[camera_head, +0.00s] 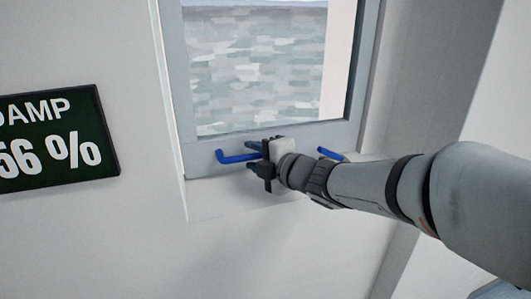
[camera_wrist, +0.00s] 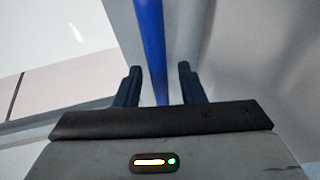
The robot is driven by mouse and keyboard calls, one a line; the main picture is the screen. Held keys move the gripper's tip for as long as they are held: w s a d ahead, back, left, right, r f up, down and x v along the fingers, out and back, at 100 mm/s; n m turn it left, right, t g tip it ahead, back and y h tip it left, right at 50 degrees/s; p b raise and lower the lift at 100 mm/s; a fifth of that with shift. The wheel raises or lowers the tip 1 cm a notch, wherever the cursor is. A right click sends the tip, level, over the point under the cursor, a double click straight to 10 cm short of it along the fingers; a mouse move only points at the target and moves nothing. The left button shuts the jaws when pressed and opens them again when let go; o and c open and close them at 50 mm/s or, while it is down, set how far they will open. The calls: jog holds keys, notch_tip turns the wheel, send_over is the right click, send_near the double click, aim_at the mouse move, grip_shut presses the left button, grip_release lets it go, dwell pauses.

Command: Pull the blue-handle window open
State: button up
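The window (camera_head: 330,134) has a grey frame and a pane with a view of water; it looks closed or nearly so. Its blue handle (camera_head: 238,158) is a bar along the bottom rail. The handle's right end (camera_head: 328,153) shows past my arm, and its middle is hidden behind my gripper. My gripper (camera_head: 254,157) is at the handle. In the wrist view the blue bar (camera_wrist: 152,45) runs between the two dark fingers of my gripper (camera_wrist: 160,75). The fingers are apart, with a gap visible on both sides of the bar.
A dark sign (camera_head: 55,140) with white lettering, "56 %", is on the wall to the left. The white wall (camera_head: 240,250) below the window is bare. The window recess has a side wall (camera_head: 420,80) at the right.

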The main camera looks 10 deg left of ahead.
jog(key=shift+c, duration=0.2)
grip_shut()
jog(key=shift+w, duration=0.1)
dwell(0.4)
